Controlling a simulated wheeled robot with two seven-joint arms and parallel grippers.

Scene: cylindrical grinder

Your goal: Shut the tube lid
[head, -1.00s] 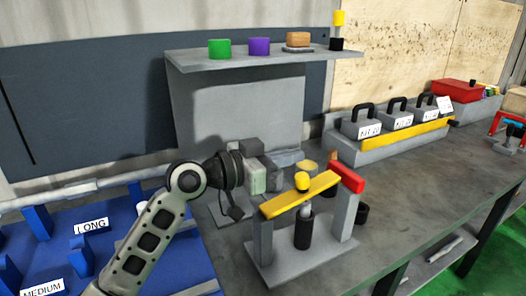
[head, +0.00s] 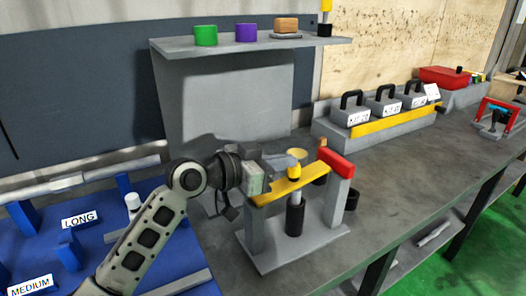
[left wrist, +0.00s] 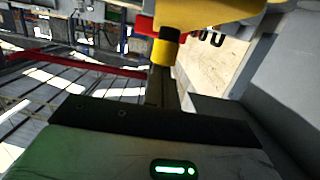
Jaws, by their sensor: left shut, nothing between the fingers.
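A stand with two grey posts carries a yellow bar (head: 300,184) across the top, with a red block (head: 335,164) at its right end. A yellow knob (head: 293,171) stands at the bar above a black cylinder (head: 295,217). A pale yellow disc (head: 300,153) shows just behind the bar; I cannot tell for sure which part is the tube lid. My left gripper (head: 288,160) is shut and empty, behind the left part of the bar and close to the knob. Contact cannot be told. The left wrist view shows a yellow and black cylinder (left wrist: 165,46) ahead.
A grey shelf (head: 245,44) with green and purple cylinders stands behind. Grey boxes with black handles (head: 386,100) sit in a tray at the back right. A blue panel (head: 110,240) lies at left.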

